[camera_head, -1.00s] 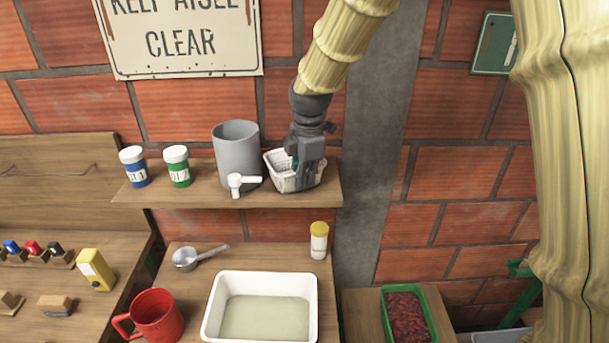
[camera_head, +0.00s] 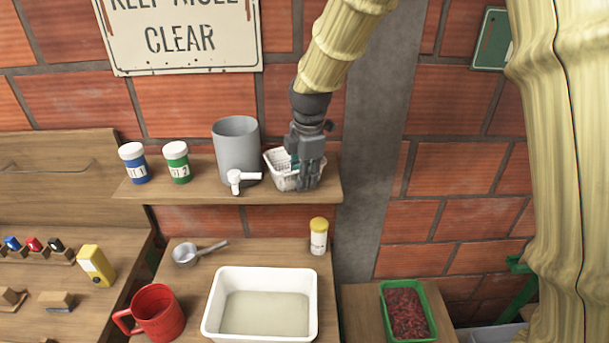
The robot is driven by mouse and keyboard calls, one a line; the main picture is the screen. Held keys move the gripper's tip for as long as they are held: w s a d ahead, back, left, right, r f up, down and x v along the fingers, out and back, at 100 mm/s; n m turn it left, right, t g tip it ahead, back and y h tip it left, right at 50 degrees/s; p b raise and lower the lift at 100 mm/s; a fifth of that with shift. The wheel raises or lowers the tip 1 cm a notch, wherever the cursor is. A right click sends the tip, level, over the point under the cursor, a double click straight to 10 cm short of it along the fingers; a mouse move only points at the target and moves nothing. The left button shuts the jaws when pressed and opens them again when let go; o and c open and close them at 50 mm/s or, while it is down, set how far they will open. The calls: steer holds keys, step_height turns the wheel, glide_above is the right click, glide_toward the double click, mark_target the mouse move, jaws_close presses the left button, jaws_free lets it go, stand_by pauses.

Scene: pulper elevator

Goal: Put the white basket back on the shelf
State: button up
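The small white basket (camera_head: 276,161) sits at the right end of the wooden wall shelf (camera_head: 215,190), just right of the grey cylinder container. It looks upright, and its right part is hidden behind my gripper. My gripper (camera_head: 307,184) points down at the basket's right front side, its fingers overlapping the basket in the picture. I cannot tell whether the fingers are apart, touching the basket or closed on its wall. Something teal shows inside the basket beside the fingers.
The shelf also holds a grey cylinder (camera_head: 237,146), a white scoop (camera_head: 240,180) and blue (camera_head: 134,163) and green (camera_head: 176,163) labelled jars. Below stand a yellow-capped bottle (camera_head: 319,237), a white tray (camera_head: 216,302), a metal ladle (camera_head: 186,254) and a red mug (camera_head: 157,313).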

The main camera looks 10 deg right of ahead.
step_height(320, 180, up, 12)
steer(key=s+b, duration=0.1)
steer(key=b, duration=0.2)
steer(key=shift+s+d, duration=0.2)
steer(key=shift+s, duration=0.1)
stand_by(1.6)
